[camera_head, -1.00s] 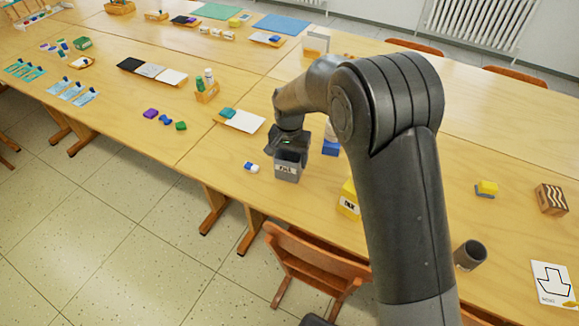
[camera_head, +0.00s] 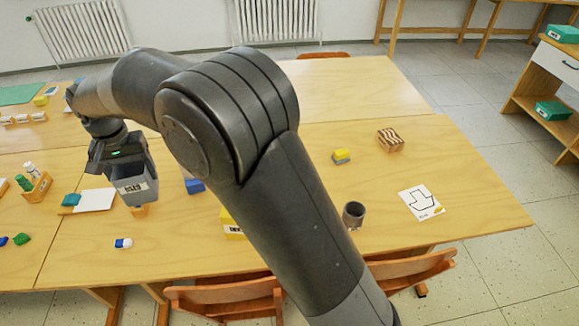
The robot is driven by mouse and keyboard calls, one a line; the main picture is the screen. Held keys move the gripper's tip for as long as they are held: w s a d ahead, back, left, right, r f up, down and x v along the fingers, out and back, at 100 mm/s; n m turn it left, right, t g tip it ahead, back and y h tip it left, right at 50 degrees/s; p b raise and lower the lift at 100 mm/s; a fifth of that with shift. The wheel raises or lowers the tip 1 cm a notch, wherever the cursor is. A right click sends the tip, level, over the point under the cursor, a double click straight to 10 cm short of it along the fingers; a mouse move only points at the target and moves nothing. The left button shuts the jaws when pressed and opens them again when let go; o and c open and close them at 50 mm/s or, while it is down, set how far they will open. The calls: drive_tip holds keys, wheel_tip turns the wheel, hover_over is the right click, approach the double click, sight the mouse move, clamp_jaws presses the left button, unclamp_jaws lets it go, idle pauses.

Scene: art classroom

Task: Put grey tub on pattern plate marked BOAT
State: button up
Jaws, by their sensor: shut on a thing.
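The white pattern plate (camera_head: 421,202) lies flat on the right part of the table. It carries a black boat-like outline and a small yellow mark at its lower corner; its lettering is too small to read. The tub is far to the left of the plate.
A dark grey cylinder (camera_head: 353,214) stands just left of the plate. A yellow box (camera_head: 230,226) stands partly behind my arm. Chairs (camera_head: 228,298) line the front edge.

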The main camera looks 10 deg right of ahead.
drive_tip(key=w+d+m, duration=0.2)
drive_tip(key=w+d, duration=0.3)
drive_tip(key=d, duration=0.6)
drive_tip(key=w+d+m, duration=0.3)
drive_tip(key=w+d, duration=0.2)
drive_tip(key=d, duration=0.5)
drive_tip(key=w+d+m, duration=0.2)
drive_tip(key=w+d, duration=0.3)
drive_tip(key=d, duration=0.6)
drive_tip(key=d+m, duration=0.3)
drive_tip(key=d, duration=1.2)
drive_tip(key=s+d+m, duration=0.2)
drive_tip(key=s+d, duration=0.2)
drive_tip(key=d, duration=0.7)
drive_tip(key=s+d+m, duration=0.3)
drive_tip(key=s+d, duration=0.1)
drive_tip(key=d, duration=0.7)
drive_tip(key=s+d+m, duration=0.5)
drive_tip(key=s+d, duration=1.1)
drive_tip(key=d, duration=0.2)
hover_over(421, 201)
wheel_tip(421, 201, down, 17)
drive_tip(key=shift+s+f, duration=0.1)
drive_tip(key=shift+f, duration=1.95)
drive_tip(key=shift+f, duration=0.15)
